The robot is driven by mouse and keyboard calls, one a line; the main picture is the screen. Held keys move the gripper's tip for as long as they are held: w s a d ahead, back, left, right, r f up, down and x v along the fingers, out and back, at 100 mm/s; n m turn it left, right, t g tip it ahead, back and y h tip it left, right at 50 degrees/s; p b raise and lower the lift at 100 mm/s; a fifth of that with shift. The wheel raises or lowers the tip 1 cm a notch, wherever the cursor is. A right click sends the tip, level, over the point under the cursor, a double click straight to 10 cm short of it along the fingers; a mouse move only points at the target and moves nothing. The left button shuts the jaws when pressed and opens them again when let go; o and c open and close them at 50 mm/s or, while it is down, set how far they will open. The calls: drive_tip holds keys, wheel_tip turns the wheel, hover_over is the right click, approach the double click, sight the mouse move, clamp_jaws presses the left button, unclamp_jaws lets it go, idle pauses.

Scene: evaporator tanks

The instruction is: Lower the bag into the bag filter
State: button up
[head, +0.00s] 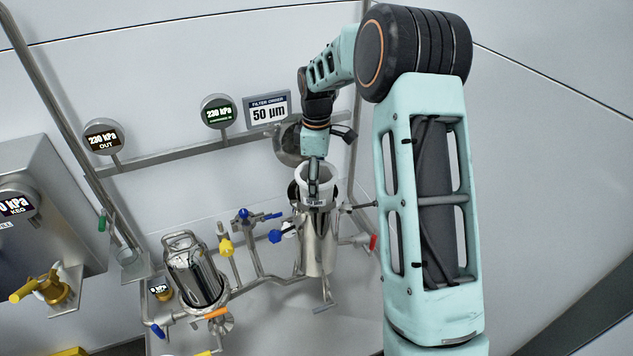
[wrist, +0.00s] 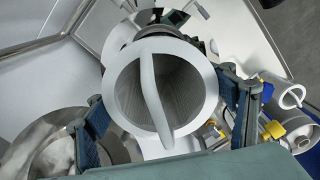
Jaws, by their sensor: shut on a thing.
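The white filter bag (head: 330,174) with its wide ring is at the mouth of the upright steel bag filter (head: 318,245) in the head view. My gripper (head: 314,188) comes down from above and is shut on the bag. In the wrist view, my gripper (wrist: 168,108) has its fingers on either side of the bag's round rim (wrist: 112,85), with a white handle strip across the opening. The bag's lower part is hidden, and I cannot tell how deep it sits in the housing.
A round steel lid (head: 288,145) stands open behind the filter. A "50 µm" sign (head: 268,109) and gauges reading 230 kPa (head: 217,111) are on the rail behind. A smaller steel vessel (head: 194,272), pipes and a yellow valve (head: 225,246) are to the left.

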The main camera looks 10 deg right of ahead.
drive_tip(key=shift+r+p, duration=1.9)
drive_tip(key=shift+r, duration=0.95)
drive_tip(key=shift+r+p, duration=0.3)
drive_tip(key=shift+r, duration=0.85)
drive_tip(key=shift+f, duration=0.1)
drive_tip(key=shift+f+b, duration=1.6)
drive_tip(key=shift+f, duration=1.15)
